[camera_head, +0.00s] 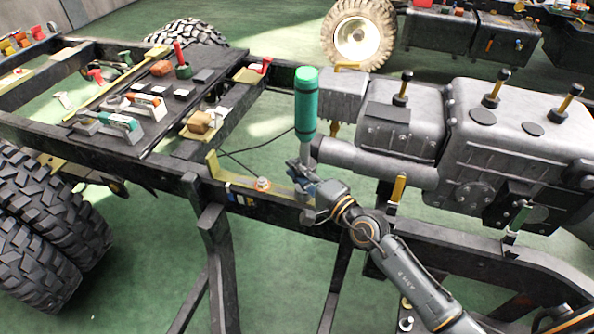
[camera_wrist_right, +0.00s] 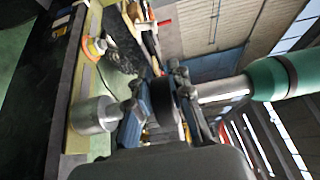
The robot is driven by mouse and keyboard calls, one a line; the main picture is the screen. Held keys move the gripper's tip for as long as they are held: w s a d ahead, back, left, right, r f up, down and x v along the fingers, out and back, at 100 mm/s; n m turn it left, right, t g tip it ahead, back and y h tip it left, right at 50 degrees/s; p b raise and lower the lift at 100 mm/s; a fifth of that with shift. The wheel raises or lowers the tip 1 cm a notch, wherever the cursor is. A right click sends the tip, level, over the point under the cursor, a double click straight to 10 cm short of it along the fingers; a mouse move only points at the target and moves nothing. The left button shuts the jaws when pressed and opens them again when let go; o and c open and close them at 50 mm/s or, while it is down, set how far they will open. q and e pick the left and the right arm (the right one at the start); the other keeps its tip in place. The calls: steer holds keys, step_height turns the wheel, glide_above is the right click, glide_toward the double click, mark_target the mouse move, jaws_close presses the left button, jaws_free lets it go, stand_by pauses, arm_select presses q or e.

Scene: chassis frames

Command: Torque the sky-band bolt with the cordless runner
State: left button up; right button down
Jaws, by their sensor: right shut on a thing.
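The cordless runner (camera_head: 306,104) has a green body with a dark band and a silver shaft. My right gripper (camera_head: 303,180) is shut on its shaft and holds it nearly upright over the dark chassis rail. In the right wrist view, the runner's green body (camera_wrist_right: 272,78) is at right and its silver socket (camera_wrist_right: 96,115) at left, with my right gripper (camera_wrist_right: 165,100) between them. A bolt head with an orange ring (camera_head: 263,184) sits on the rail to the left of the runner. I cannot make out a sky band on any bolt. My left gripper is out of view.
A grey engine block (camera_head: 500,140) with upright yellow-and-black pegs stands to the right. A dark tray (camera_head: 200,75) with tools and clamps lies at the upper left. Large tyres (camera_head: 45,225) stand at the left. Green floor shows below the frame.

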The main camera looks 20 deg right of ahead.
steer(key=shift+f, duration=0.15)
stand_by(0.3)
steer(key=shift+s+f+b, duration=0.1)
steer(key=shift+f+b, duration=0.2)
steer(key=shift+b, duration=0.1)
steer(key=shift+f, duration=0.15)
stand_by(0.4)
steer(key=shift+a, duration=0.1)
stand_by(0.5)
steer(key=shift+r+p, duration=0.25)
steer(key=shift+p, duration=0.25)
stand_by(0.6)
steer(key=shift+r+p, duration=0.75)
steer(key=shift+r, duration=0.15)
steer(key=shift+r+p, duration=0.75)
steer(key=shift+r, duration=0.15)
